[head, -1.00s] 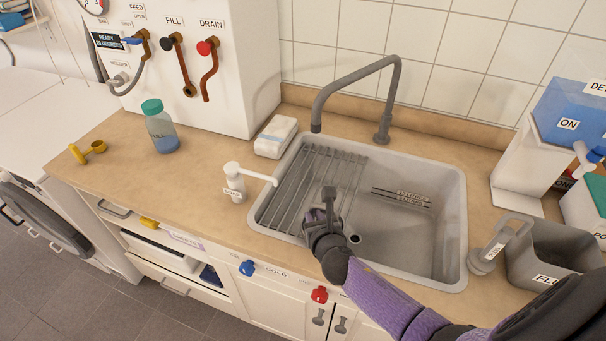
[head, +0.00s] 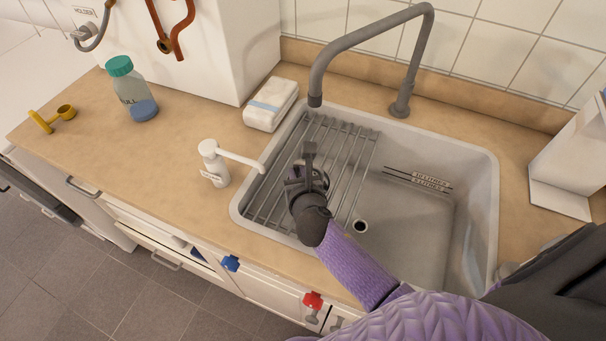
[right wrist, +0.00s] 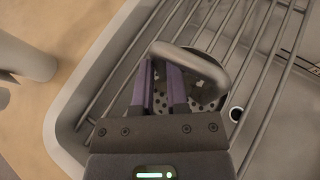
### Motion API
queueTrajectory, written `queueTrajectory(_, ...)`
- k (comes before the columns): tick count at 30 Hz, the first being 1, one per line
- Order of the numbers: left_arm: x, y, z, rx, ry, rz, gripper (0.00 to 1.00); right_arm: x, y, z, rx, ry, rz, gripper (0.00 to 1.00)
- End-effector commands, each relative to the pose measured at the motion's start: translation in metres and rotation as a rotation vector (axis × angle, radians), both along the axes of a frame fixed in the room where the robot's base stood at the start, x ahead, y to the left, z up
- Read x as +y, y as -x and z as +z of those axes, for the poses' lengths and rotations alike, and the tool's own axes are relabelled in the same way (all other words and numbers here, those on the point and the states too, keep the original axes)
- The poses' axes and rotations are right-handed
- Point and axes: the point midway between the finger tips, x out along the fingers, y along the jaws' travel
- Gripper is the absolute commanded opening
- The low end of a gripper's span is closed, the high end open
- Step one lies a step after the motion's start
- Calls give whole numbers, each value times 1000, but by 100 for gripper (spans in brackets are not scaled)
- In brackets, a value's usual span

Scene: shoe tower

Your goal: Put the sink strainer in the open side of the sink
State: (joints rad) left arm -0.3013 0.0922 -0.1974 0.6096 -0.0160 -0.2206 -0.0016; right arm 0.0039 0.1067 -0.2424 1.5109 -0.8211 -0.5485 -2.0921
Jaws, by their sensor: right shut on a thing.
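The sink (head: 470,148) is set in the wooden counter. A wire rack (head: 350,150) covers its left side. The right side is open, with a round drain hole (head: 361,226) near the rack's edge. My right gripper (head: 306,172) is over the rack and shut on the grey sink strainer (head: 320,179). In the right wrist view the strainer (right wrist: 207,70) shows a bent handle and a perforated disc, partly hidden by the fingers (right wrist: 160,88). The gap between strainer and rack is hard to judge. My left gripper is not in view.
A tall grey faucet (head: 400,60) arches over the sink's back. A white soap dispenser (head: 213,165) and a wrapped white block (head: 270,104) stand left of the sink. A bottle with a green cap (head: 133,90) is farther left. A white stand (head: 570,165) is at the right.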

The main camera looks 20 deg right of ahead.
Motion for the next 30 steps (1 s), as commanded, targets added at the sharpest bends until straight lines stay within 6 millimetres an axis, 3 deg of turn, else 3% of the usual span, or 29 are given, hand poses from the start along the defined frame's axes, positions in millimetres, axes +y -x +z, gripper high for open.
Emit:
queueTrajectory(6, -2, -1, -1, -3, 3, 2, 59, 0, 0, -2, 1, 1, 0, 0)
queueTrajectory(7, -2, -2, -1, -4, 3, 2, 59, 0, 0, -2, 1, 0, 0, 19)
queueTrajectory(12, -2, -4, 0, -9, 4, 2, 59, 0, 0, -1, 0, 0, 0, 53)
queueTrajectory(22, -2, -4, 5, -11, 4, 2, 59, 0, 0, 5, 0, -1, 0, 53)
queueTrajectory(30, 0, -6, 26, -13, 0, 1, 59, 11, 51, 28, 2, -1, 1, 53)
